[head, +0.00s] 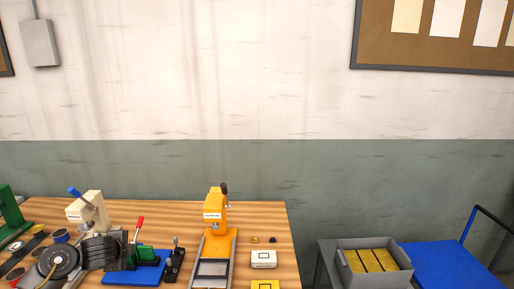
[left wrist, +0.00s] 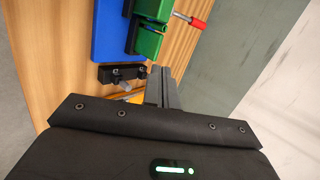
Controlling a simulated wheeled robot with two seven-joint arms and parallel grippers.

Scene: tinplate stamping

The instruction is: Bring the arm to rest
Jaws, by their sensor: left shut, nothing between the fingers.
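My left gripper (left wrist: 158,78) shows in the left wrist view, its two fingers together with nothing between them. Past the fingertips lie a black block with a knob (left wrist: 122,74), a green clamp (left wrist: 148,36) with a red handle, and a blue base plate (left wrist: 106,32). The fingers overlap the bench top in that view; I cannot tell how high above it they are. In the head view I cannot clearly make out the left fingertips. My right gripper is in neither view.
The wooden bench (head: 262,220) carries an orange press (head: 217,215), a cream press (head: 88,210), the blue-based fixture (head: 148,272), and a white box (head: 263,259). To the right are a grey bin (head: 345,270) with yellow pieces and a blue cart (head: 445,265). The wall stands behind.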

